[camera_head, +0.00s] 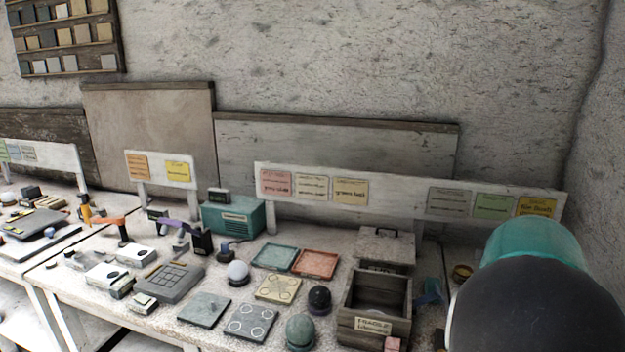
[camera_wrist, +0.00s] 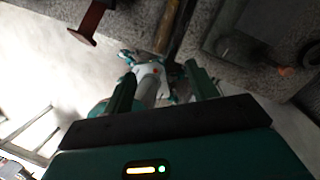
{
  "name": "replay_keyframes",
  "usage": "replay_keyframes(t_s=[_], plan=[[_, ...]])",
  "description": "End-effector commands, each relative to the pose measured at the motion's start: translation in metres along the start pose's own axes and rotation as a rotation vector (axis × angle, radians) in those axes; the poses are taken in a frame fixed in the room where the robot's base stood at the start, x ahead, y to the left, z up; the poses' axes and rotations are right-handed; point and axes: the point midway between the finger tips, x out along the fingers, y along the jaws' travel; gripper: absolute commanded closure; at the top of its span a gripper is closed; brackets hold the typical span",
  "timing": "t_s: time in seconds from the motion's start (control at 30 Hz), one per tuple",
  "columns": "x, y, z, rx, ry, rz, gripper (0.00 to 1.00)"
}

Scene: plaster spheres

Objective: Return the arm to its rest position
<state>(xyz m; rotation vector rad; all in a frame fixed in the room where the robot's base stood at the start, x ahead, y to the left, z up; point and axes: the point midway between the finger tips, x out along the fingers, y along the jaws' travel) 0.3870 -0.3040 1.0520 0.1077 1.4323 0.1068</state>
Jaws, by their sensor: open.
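My gripper (camera_wrist: 160,78) shows in the wrist view, its two green fingers apart with nothing held between them. Below the fingers are its dark palm bar and teal housing with a small lit strip. A white and teal shape lies beyond the fingers; it looks like part of my own body, but it is blurred. In the head view a rounded black and teal link of my arm fills the lower right corner and hides the right end of the bench. My gripper itself is out of that view.
The bench holds an open wooden crate (camera_head: 376,314), a white sphere (camera_head: 238,271), a dark sphere (camera_head: 319,298), a grey-green sphere (camera_head: 300,331), a red tray (camera_head: 315,264), a green tray (camera_head: 275,257) and a teal box (camera_head: 233,218). A label board (camera_head: 400,190) stands behind them.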

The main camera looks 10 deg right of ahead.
Motion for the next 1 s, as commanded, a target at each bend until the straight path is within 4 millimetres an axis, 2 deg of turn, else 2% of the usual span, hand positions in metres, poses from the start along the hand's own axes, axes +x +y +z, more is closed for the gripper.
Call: replay_keyframes(t_s=[0.03, 0.27, 0.47, 0.6, 0.8, 0.9, 0.97, 1.0], plan=[[-0.003, 0.022, 0.001, -0.155, -0.024, 0.017, 0.42], [-0.013, 0.116, -0.001, -0.945, -0.105, 0.003, 0.42], [-0.024, 0.194, -0.020, -1.649, -0.138, -0.100, 0.42], [-0.030, 0.241, -0.041, -2.141, -0.111, -0.223, 0.42], [-0.031, 0.291, -0.076, -2.779, 0.042, -0.436, 0.42], [-0.029, 0.304, -0.088, -2.986, 0.138, -0.514, 0.42], [-0.028, 0.308, -0.092, -3.061, 0.181, -0.543, 0.42], [-0.028, 0.310, -0.093, 3.078, -0.200, 0.553, 0.42]])
